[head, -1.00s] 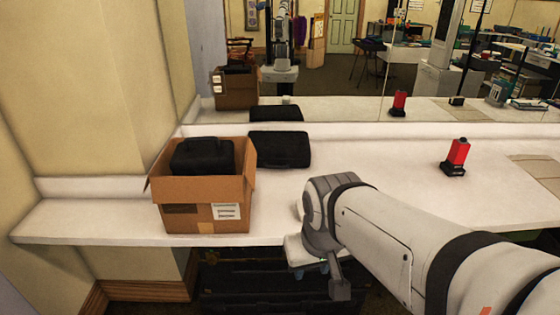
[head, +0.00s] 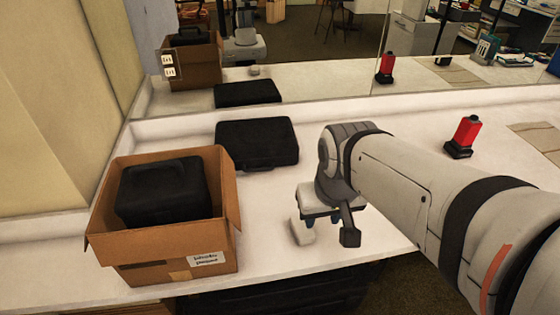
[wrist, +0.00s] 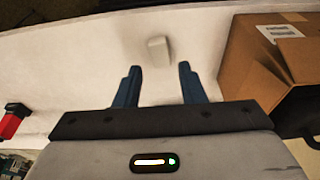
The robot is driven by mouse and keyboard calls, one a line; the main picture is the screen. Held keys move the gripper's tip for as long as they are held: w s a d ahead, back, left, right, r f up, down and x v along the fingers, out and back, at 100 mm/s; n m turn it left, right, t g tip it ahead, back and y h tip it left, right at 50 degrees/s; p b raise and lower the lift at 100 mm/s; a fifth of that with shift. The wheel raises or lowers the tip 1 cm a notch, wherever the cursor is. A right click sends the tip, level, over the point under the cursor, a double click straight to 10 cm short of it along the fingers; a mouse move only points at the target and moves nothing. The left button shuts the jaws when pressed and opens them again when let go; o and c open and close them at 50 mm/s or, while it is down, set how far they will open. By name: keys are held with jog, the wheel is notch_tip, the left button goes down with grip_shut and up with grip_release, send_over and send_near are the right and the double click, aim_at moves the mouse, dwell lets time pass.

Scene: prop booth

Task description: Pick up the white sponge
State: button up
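The white sponge (head: 302,232) lies on the white counter near its front edge, just below and left of my gripper in the head view. In the wrist view the sponge (wrist: 158,49) lies beyond the fingertips, roughly centred between them and not touched. My gripper (wrist: 159,72) is open and empty, its two blue fingers spread apart and pointing toward the counter. In the head view my gripper (head: 322,217) is partly hidden by my own wrist.
An open cardboard box (head: 180,245) holding a black case (head: 163,190) stands left of the sponge. Another black case (head: 257,144) lies behind. A red-and-black object (head: 465,136) stands to the right. A mirror (head: 310,80) backs the counter.

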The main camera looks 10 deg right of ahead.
jog(key=shift+o, duration=1.1)
jog(key=shift+w+a, duration=0.1)
jog(key=shift+w, duration=0.05)
jog(key=o, duration=0.5)
jog(key=shift+n+g, duration=0.4)
jog(key=shift+g, duration=0.2)
jog(key=w+f, duration=0.1)
jog(key=w, duration=0.1)
jog(key=w+f, duration=0.2)
jog(key=w+d+f, duration=0.1)
jog(key=w, duration=0.1)
jog(key=shift+w+d+f, duration=0.1)
jog(key=shift+w+f, duration=0.25)
jog(key=shift+o, duration=0.2)
jog(key=g, duration=0.1)
send_over(303, 226)
jog(key=shift+n, duration=0.3)
notch_tip(303, 226, down, 10)
jog(key=shift+s+f, duration=0.1)
jog(key=shift+f+p, duration=0.35)
jog(key=shift+f, duration=3.65)
